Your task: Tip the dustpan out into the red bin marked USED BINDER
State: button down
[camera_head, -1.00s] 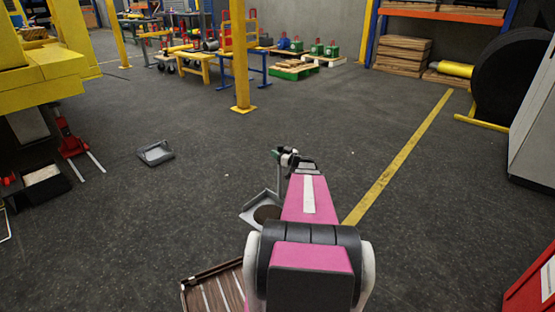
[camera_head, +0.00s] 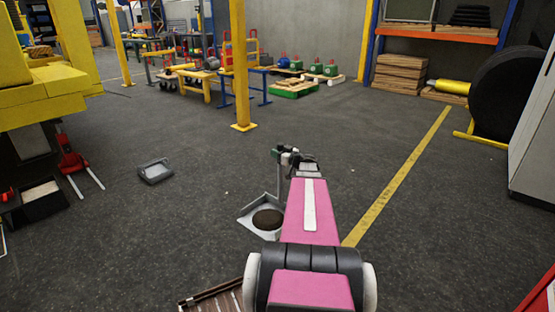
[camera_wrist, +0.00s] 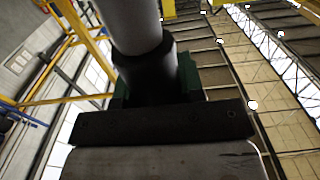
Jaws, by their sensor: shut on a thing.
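My gripper (camera_head: 287,156) is shut on the upright grey handle of a dustpan (camera_head: 250,222), just beyond my pink arm. The pan looks roughly level and clear of my arm's side, with a round dark heap (camera_head: 268,219) in it. My arm hides part of the pan's right side. In the wrist view the handle (camera_wrist: 135,25) with its black collar stands between green finger pads (camera_wrist: 188,78). A red bin (camera_head: 535,293) is cut off at the lower right corner. A bit of white label shows on it, unreadable.
A grey tray-like thing (camera_head: 155,171) lies on the floor at left, near a red jack (camera_head: 72,162) and a black box (camera_head: 42,201). A slatted brown thing (camera_head: 215,297) is at the bottom. A yellow post (camera_head: 240,70) stands ahead. The floor around the yellow line (camera_head: 400,175) is clear.

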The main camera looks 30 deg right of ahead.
notch_tip(320, 180, up, 10)
dwell(0.7)
jog(key=s+a+f+n+g+y, duration=0.1)
jog(key=s+a+n+g+y, duration=0.1)
jog(key=a, duration=0.9)
jog(key=s+a+f+n+g+y, duration=0.1)
jog(key=s+a, duration=0.4)
jog(key=a, duration=0.6)
jog(key=s+a+f+n+g+y, duration=0.1)
jog(key=s+a+n+g+y, duration=0.2)
jog(key=a, duration=0.8)
jog(key=shift+s+y, duration=0.75)
jog(key=shift+y, duration=0.25)
jog(key=shift+a+n, duration=0.15)
jog(key=shift+n, duration=0.15)
